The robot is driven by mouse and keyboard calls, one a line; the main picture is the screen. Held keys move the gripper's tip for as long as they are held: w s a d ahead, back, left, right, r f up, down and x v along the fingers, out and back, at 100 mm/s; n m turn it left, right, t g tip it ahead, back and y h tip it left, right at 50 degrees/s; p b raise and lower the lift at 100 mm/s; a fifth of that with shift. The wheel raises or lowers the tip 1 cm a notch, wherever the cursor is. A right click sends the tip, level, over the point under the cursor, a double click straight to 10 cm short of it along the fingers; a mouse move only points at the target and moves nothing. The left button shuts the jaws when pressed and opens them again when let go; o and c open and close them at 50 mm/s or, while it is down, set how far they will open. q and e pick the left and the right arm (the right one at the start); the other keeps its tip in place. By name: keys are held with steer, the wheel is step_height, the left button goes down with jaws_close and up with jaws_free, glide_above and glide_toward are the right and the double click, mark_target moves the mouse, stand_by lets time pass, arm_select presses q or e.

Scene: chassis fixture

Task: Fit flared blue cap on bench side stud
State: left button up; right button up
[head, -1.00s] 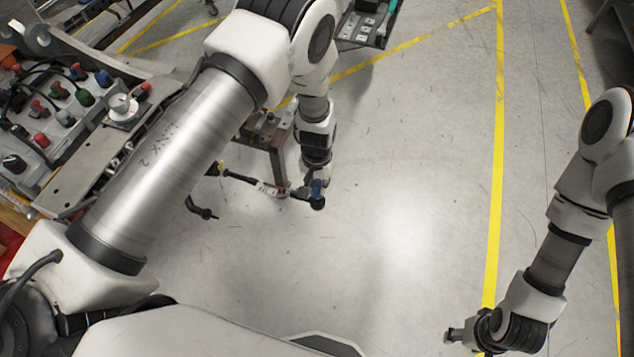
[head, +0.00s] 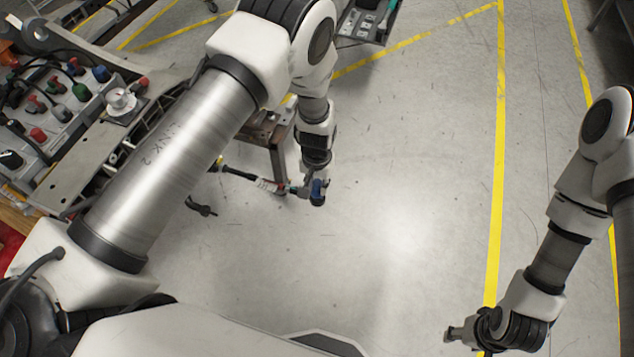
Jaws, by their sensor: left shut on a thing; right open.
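My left gripper (head: 314,187) hangs over the open floor right of the bench, pointing down. It is shut on a small blue cap (head: 319,194), which its fingers partly hide. A thin dark rod with a pale, red-marked section (head: 268,184) reaches from the bench side to beside the gripper. Whether the cap touches the rod end I cannot tell, and I cannot make out a bare stud there. My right gripper (head: 465,335) is open and empty, low at the right, far from the cap.
A bench panel with several coloured caps and knobs (head: 55,105) is at the left, partly behind my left arm. A brown metal stand (head: 270,128) is behind the rod. A dark hooked part (head: 201,207) sticks out below it. The floor (head: 410,200) between my arms is clear.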

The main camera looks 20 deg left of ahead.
arm_select(q)
steer(key=shift+f+b, duration=0.6)
steer(key=shift+f, duration=0.35)
stand_by(0.5)
steer(key=o, duration=0.9)
steer(key=shift+r, duration=0.1)
step_height(320, 180, up, 7)
steer(key=p, duration=0.6)
